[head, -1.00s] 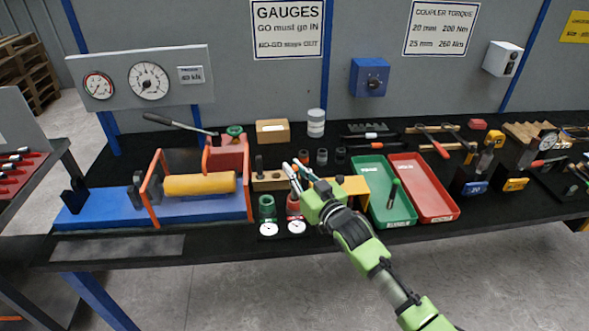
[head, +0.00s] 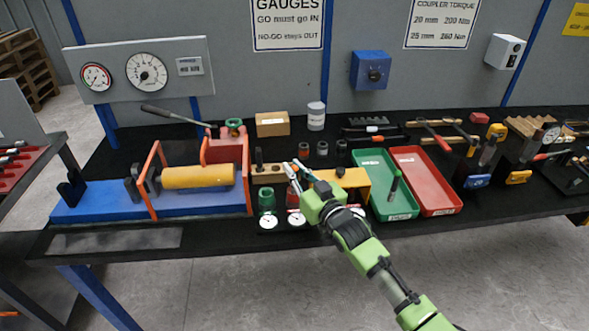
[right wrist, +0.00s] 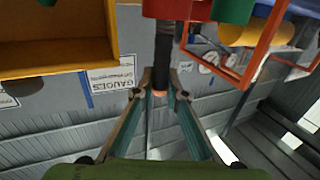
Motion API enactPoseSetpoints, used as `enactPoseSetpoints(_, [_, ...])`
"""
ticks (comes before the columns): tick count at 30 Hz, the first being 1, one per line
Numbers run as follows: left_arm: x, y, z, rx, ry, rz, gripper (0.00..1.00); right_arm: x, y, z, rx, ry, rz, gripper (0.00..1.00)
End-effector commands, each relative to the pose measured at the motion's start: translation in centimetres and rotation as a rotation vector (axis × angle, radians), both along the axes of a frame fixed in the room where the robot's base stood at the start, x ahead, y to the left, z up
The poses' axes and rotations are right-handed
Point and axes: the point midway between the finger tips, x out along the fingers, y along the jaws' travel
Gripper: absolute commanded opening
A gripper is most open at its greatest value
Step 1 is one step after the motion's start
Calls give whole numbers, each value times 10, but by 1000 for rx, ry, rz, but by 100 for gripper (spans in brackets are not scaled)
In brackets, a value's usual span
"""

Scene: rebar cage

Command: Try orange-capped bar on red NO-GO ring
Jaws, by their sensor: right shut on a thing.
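My right gripper (head: 296,178) is shut on a dark bar and stands over the gauge stands at the front middle of the bench. In the right wrist view the bar (right wrist: 163,55) runs between the fingertips (right wrist: 160,84), with an orange end (right wrist: 158,94) at the grip. The red ring (head: 293,213) is just below the fingers, partly hidden by them. It also shows at the top edge of the right wrist view (right wrist: 172,8), close to the bar's far end. I cannot tell whether the bar touches or enters it. My left gripper is not in view.
The green ring (head: 267,201) stands just left of the red one, with dial faces in front. A yellow bracket (head: 345,179) is close on the right, then a green tray (head: 372,160) and a red tray (head: 412,157). A blue rig with a yellow cylinder (head: 198,177) is left.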

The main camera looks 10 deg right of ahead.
Motion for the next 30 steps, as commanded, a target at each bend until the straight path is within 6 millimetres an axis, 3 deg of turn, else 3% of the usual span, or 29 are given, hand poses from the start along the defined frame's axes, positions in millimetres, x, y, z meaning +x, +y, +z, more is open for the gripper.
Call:
enactPoseSetpoints(2, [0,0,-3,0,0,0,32,0,0,-3,1,-2,0,0])
enactPoseSetpoints(3, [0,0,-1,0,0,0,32,0,0,-1,1,-2,0,23])
enactPoseSetpoints(4, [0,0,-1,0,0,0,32,0,0,-1,0,-1,0,31])
enactPoseSetpoints(5, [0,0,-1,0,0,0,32,0,0,-1,0,-1,0,32])
enactPoseSetpoints(19, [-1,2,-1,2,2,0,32,-8,-4,-4,-1,3,0,32])
enactPoseSetpoints(30, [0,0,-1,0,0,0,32,-69,-29,-4,-1,3,0,32])
